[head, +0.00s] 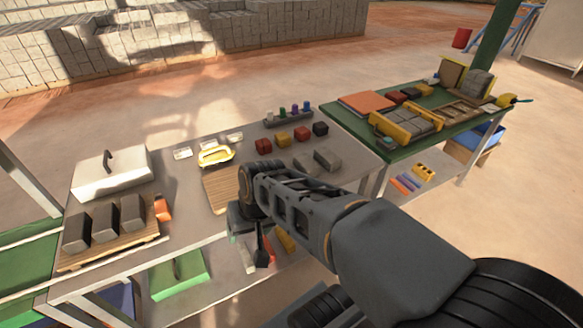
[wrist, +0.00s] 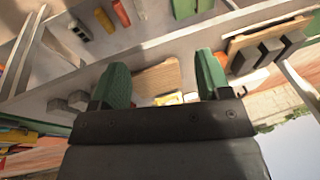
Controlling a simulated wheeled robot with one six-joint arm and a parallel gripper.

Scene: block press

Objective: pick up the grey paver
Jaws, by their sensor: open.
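Several grey pavers are in view, and I cannot tell which one the task means. Two grey blocks, a right one (head: 327,159) and a left one (head: 303,163), lie on the grey table; they also show at the left in the wrist view (wrist: 78,97). Several darker grey pavers (head: 105,221) stand in a row on a wooden pallet (head: 150,238) at the table's left end, and show at upper right in the wrist view (wrist: 268,48). My gripper (wrist: 160,78) is open and empty, its green fingers apart, with a wooden board (wrist: 157,72) seen between them. My arm partly hides the table in the head view.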

